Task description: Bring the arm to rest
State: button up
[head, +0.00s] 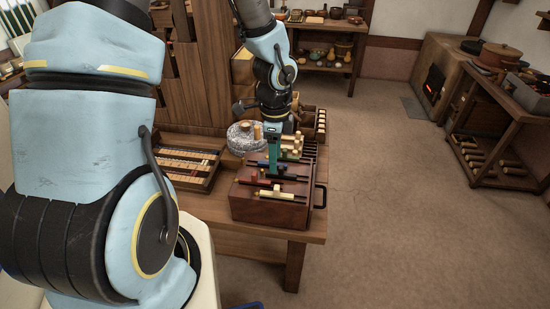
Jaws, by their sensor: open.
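My arm reaches from the left foreground and comes down over the wooden table (257,232). My gripper (272,168) points down, with its teal fingertips just above or at the top of a dark red-brown wooden box (268,213). It is open. I cannot tell whether the fingers touch anything on the box top. Coloured pegs or handles, among them a red one (254,177) and a whitish one (270,194), sit on dark bars across the box top. The box has a dark handle on its right side.
A slatted tray (172,178) lies left of the box. A grey round stone (241,138) and a compartmented rack (321,126) stand behind it. Wooden shelving (208,80) rises behind the table. Open floor (385,200) lies to the right, before a stove (437,82) and side table (498,95).

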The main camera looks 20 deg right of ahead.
jog(key=a+r+n, duration=0.6)
jog(key=a+n, duration=0.4)
jog(key=n, duration=0.1)
jog(key=a+r+n+t, duration=0.1)
jog(key=a+r+n, duration=0.5)
jog(key=a+n, duration=0.5)
jog(key=shift+s+a+r+t, duration=0.2)
jog(key=shift+r+t, duration=0.1)
jog(key=shift+r, duration=0.05)
